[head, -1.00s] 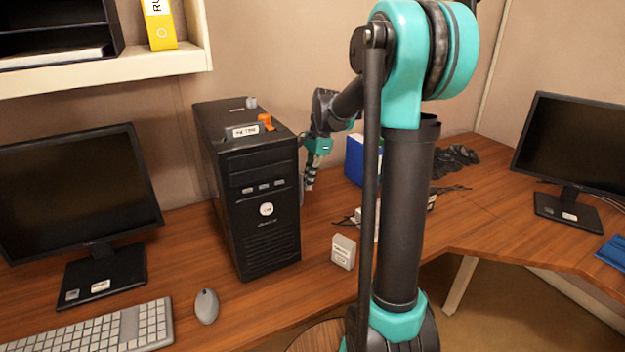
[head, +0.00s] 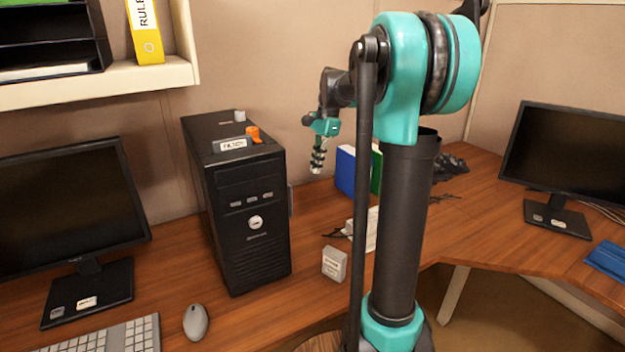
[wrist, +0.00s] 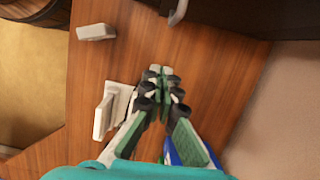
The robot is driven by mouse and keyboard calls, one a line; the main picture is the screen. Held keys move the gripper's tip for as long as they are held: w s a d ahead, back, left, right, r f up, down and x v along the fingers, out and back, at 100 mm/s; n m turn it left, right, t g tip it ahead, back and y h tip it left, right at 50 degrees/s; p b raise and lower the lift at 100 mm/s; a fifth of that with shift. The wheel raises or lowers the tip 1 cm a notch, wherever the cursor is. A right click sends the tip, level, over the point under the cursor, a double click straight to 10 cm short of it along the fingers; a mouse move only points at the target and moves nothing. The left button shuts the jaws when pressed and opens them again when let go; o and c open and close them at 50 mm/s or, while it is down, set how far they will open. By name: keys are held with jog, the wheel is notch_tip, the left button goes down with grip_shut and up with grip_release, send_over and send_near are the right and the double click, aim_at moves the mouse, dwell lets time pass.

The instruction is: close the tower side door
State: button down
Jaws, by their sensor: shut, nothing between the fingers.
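The black tower (head: 248,225) stands upright on the desk, its front facing me. Its right side is turned away in the head view; a thin grey piece (head: 290,199), perhaps the side door's handle, sticks out along that edge. In the wrist view the dark tower (wrist: 240,18) is at the top, with a pale grey handle (wrist: 178,12) on its near edge. Whether the door is fully flush cannot be told. My gripper (head: 317,168) is shut and empty, pointing down to the right of the tower, apart from it. Its fingertips (wrist: 161,72) meet in the wrist view.
Blue and green binders (head: 347,170) stand behind my gripper. A small white box (head: 334,264) and a white device (head: 366,236) with cables lie right of the tower. A monitor (head: 70,210) and mouse (head: 196,322) are on the left. A shelf (head: 110,85) hangs above.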

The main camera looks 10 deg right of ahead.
jog(key=a+f, duration=0.2)
jog(key=f, duration=0.4)
jog(key=s+a+f+m+y, duration=0.1)
jog(key=a+f, duration=0.2)
jog(key=f, duration=0.3)
jog(key=shift+s+a+y, duration=0.15)
jog(key=shift+a+y, duration=0.1)
jog(key=shift+y, duration=0.05)
jog(key=shift+s+a+m, duration=0.3)
jog(key=shift+s+a, duration=0.2)
jog(key=shift+a, duration=0.2)
jog(key=shift+s+a+m, duration=0.3)
jog(key=shift+s+a, duration=0.2)
jog(key=shift+a, duration=0.2)
